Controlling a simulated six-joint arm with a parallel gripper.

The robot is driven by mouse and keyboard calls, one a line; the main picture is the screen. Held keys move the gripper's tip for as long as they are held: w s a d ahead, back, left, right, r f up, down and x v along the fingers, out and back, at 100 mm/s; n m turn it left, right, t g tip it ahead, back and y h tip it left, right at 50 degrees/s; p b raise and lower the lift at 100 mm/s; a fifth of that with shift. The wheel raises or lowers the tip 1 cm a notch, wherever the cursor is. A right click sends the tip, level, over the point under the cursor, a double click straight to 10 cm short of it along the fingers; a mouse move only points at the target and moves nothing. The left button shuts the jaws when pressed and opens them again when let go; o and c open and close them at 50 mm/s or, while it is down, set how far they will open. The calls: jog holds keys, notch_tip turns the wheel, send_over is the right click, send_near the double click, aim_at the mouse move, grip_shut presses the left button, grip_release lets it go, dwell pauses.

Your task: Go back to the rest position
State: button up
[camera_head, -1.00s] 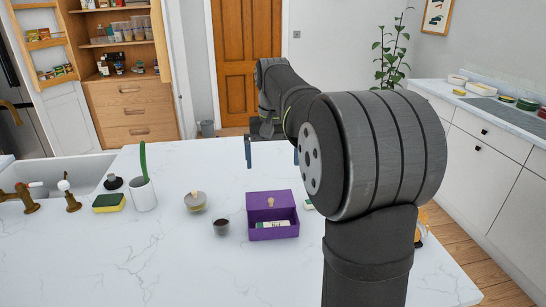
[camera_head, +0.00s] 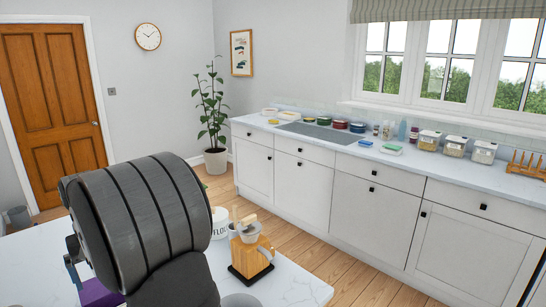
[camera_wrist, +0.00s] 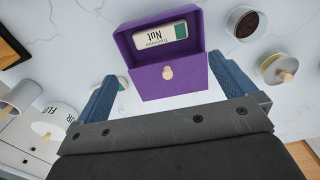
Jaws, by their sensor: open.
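My gripper (camera_wrist: 163,70) is open in the wrist view, its two blue fingers spread with nothing held between them. A packet marked "Nut" (camera_wrist: 160,38) lies inside the box. In the head view my dark arm fills the lower left and hides most of the gripper. One blue finger shows at its left edge, near a corner of the purple box (camera_head: 100,294).
In the wrist view, a jar (camera_wrist: 278,70) and a small dark-filled cup (camera_wrist: 246,22) are right of the box. Floor separates the island from the window counter (camera_head: 420,168).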

notch_tip(320, 180, down, 8)
jog(key=shift+r, duration=0.95)
jog(key=shift+f, duration=0.15)
